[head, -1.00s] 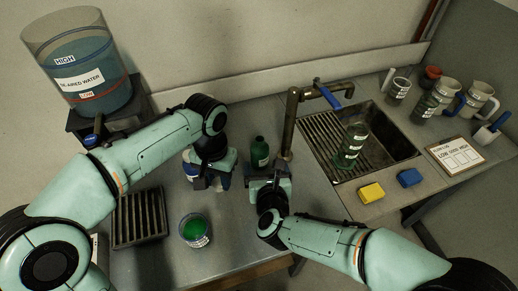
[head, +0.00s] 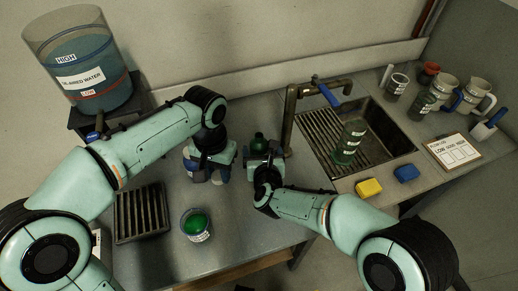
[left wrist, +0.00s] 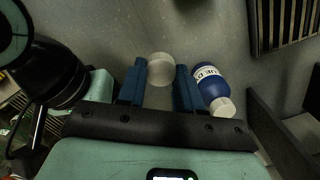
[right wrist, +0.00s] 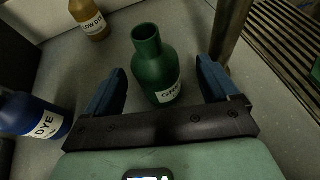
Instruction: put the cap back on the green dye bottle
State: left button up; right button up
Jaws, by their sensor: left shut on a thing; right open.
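The green dye bottle (head: 258,143) stands upright on the bench, left of the tap. In the right wrist view the bottle (right wrist: 152,62) shows an open, uncapped neck. My right gripper (head: 262,158) is open, with its fingers (right wrist: 158,82) on either side of the bottle and apart from it. My left gripper (head: 208,174) is left of the bottle and shut on a pale round cap (left wrist: 160,69), seen between its fingers in the left wrist view. The head view does not show the cap clearly.
A blue dye bottle (left wrist: 210,84) with a white cap stands beside my left gripper. An amber bottle (right wrist: 88,18) is behind. A cup of green liquid (head: 196,225) and a dark rack (head: 142,212) are in front. The tap (head: 290,115) and sink are close on the right.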

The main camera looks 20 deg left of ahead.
pick_arm(q)
jog(key=shift+r, duration=0.25)
pick_arm(e)
jog(key=shift+w+a, duration=0.2)
jog(key=shift+w, duration=0.15)
pick_arm(q)
jog(key=shift+w+r+p, duration=0.2)
jog(key=shift+r+p, duration=0.5)
jog(key=shift+p, duration=0.15)
pick_arm(e)
jog(key=x, duration=0.3)
jog(key=shift+w+a, duration=0.25)
jog(key=shift+a, duration=0.05)
jog(key=shift+w+a+f, duration=0.1)
jog(key=shift+w+f, duration=0.15)
jog(key=shift+w, duration=0.1)
